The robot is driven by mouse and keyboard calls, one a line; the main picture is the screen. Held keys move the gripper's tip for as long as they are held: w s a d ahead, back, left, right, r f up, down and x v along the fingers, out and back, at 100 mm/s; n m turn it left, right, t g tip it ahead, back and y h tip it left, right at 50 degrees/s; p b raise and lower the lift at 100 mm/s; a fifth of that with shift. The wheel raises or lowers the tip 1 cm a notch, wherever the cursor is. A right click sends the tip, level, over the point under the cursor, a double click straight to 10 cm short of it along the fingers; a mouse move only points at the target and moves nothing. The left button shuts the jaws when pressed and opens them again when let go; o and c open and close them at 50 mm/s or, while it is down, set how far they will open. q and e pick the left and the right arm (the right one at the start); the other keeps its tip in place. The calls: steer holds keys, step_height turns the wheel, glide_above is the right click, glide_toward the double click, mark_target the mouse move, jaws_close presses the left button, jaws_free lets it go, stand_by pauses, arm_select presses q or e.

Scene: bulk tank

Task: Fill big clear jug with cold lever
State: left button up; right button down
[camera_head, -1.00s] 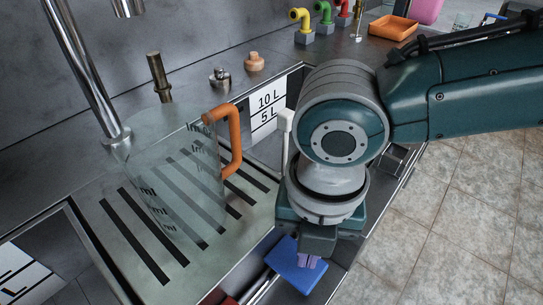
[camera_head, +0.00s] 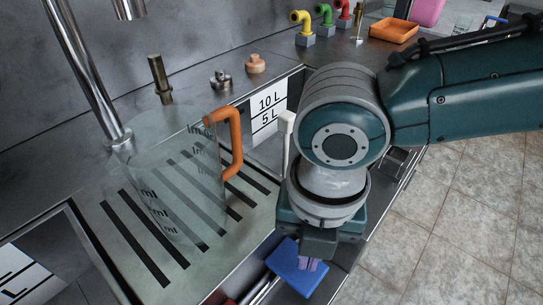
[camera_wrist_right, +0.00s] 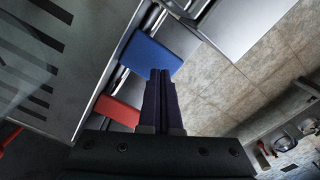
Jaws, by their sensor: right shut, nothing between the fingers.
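The big clear jug (camera_head: 177,190) stands upright on the slotted drain grate (camera_head: 118,225), below the metal spout (camera_head: 127,8). Its orange handle (camera_head: 236,145) faces right. The jug looks empty. The blue lever (camera_head: 290,262) sticks out at the counter's front edge; it also shows in the right wrist view (camera_wrist_right: 150,58). A red lever (camera_wrist_right: 117,111) is beside it, mostly cut off in the head view. My right gripper (camera_head: 308,264) is shut and empty, its fingertips over the blue lever in the head view; I cannot tell whether they touch. My left gripper is not in view.
A label board marked 10 L and 5 L (camera_head: 268,112) stands behind the grate. Yellow, green and red pipes (camera_head: 302,27) and an orange tray (camera_head: 394,29) are at the back. The tiled floor (camera_head: 455,215) at right is clear.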

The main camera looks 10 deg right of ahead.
steer(key=shift+f, duration=0.15)
steer(key=shift+f+b, duration=1)
steer(key=shift+f, duration=0.05)
stand_by(0.7)
stand_by(2.7)
steer(key=shift+r, duration=0.15)
step_height(320, 180, up, 5)
steer(key=p, duration=0.5)
steer(key=shift+r, duration=0.1)
steer(key=shift+f, duration=0.2)
